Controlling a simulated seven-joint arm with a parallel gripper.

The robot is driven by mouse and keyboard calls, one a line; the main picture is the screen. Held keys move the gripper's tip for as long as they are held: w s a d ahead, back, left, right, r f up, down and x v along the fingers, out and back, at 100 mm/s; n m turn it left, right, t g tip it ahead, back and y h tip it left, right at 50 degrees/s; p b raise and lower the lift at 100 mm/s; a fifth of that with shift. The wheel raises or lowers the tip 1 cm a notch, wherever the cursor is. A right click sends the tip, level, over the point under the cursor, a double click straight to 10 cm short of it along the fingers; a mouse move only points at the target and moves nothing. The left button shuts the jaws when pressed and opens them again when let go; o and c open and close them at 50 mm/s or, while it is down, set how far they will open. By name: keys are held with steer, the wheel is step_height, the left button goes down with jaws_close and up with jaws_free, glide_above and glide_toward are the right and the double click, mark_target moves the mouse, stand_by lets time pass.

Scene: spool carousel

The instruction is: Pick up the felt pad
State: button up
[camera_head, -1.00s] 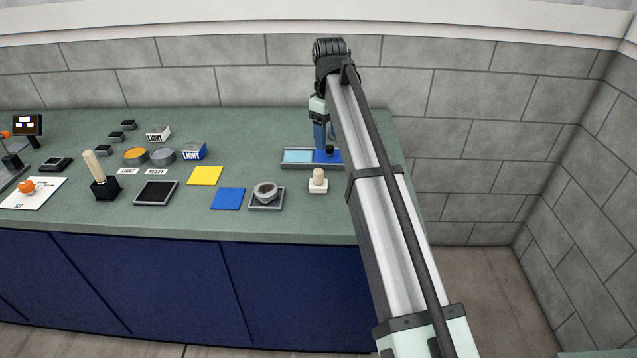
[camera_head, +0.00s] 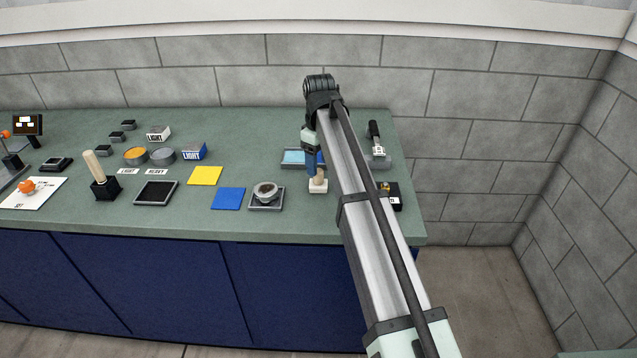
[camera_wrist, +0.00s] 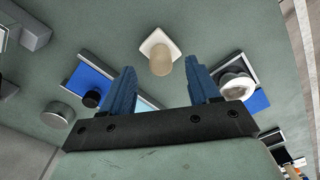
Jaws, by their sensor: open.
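The felt pad, as I take it, is a white square block (camera_head: 318,187) with an upright round wooden handle, standing near the front right of the green bench. It also shows in the wrist view (camera_wrist: 152,42), with its tan handle between and just beyond my fingertips. My gripper (camera_wrist: 160,72) is open, with its two blue fingers spread and nothing held between them. In the head view my gripper (camera_head: 312,172) is just behind and above the pad, partly overlapping its handle. I cannot tell whether a finger touches it.
A grey tray with blue sections (camera_head: 290,159) lies behind the pad, partly hidden by my arm. A round grey cup on a square base (camera_head: 266,192) stands to the left, next to a blue square (camera_head: 228,198). A black-handled tool (camera_head: 375,138) lies to the right.

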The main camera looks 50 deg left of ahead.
step_height(320, 180, down, 5)
steer(key=shift+a+r, duration=0.1)
steer(key=shift+a, duration=0.05)
jaws_close()
stand_by(0.6)
step_height(320, 180, up, 10)
stand_by(0.7)
